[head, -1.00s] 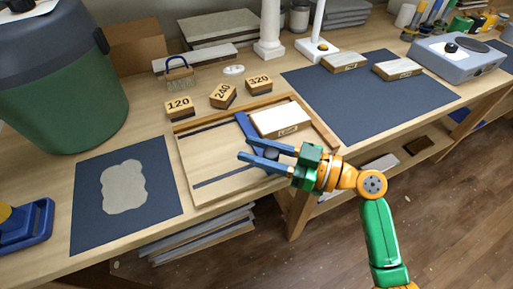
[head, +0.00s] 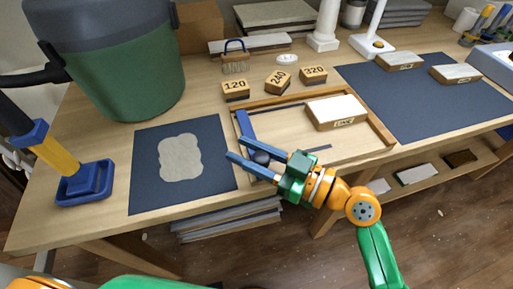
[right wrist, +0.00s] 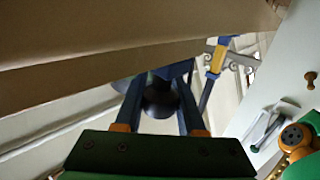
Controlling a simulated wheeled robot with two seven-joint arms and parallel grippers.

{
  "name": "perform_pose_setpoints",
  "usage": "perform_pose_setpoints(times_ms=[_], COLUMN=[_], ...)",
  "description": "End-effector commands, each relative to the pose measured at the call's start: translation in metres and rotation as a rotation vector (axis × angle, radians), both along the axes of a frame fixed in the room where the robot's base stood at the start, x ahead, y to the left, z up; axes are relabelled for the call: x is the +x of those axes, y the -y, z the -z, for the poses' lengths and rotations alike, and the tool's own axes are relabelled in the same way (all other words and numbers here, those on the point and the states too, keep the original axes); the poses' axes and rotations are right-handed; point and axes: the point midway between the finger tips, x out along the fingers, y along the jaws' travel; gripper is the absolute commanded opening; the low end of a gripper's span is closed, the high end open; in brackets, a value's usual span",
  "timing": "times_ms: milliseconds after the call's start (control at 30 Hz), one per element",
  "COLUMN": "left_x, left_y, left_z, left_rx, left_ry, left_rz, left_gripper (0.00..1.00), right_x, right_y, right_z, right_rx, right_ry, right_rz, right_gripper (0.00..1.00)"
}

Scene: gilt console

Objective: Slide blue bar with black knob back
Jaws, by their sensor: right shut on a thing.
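The blue bar (head: 246,126) lies across the left end of a shallow wooden tray (head: 385,133), close to its left wall. The black knob (head: 262,157) is at the bar's near end. My right gripper (head: 250,148) has one blue finger on each side of the knob and is shut on it. My left gripper is not in view.
A white block (head: 337,111) sits in the tray's right part. Blocks marked 120 (head: 235,90), 240 (head: 278,80) and 320 (head: 313,75) stand behind the tray. Dark mats (head: 145,195) lie left and right of it. A green bin (head: 120,80) stands at back left.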

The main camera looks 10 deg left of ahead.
Motion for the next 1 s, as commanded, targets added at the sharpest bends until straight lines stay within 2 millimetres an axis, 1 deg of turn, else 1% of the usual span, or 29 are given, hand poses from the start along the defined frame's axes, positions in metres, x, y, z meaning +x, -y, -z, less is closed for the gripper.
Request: perform_pose_setpoints(times_ms=[233, 267, 300, 367, 667, 767, 833, 900, 1000], left_x=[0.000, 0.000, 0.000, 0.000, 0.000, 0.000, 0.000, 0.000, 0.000], left_y=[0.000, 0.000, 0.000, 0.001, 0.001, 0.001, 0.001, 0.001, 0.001], left_z=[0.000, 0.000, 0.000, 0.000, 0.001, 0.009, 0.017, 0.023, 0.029], left_rx=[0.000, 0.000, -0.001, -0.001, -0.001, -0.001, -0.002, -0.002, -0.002], left_ry=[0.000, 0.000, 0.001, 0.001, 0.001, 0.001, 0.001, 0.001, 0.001], left_rz=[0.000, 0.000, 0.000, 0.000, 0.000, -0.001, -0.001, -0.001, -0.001], left_gripper=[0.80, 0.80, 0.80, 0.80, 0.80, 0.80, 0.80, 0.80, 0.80], right_x=[-0.002, -0.002, -0.002, -0.001, -0.001, -0.006, -0.012, -0.018, -0.023], right_y=[-0.001, -0.001, -0.001, -0.001, 0.001, 0.015, 0.030, 0.044, 0.058], right_z=[0.001, 0.001, 0.001, 0.001, 0.001, 0.005, 0.007, 0.007, 0.006], right_rx=[0.000, 0.000, -0.001, 0.000, 0.000, -0.002, -0.006, -0.006, -0.004], right_ry=[-0.006, -0.006, -0.007, -0.005, -0.003, -0.002, -0.002, 0.000, -0.005], right_rz=[-0.006, -0.007, -0.007, -0.006, -0.003, -0.001, -0.001, -0.003, -0.003], right_gripper=[0.00, 0.44, 0.54, 0.69, 0.69, 0.69, 0.69, 0.69, 0.69])
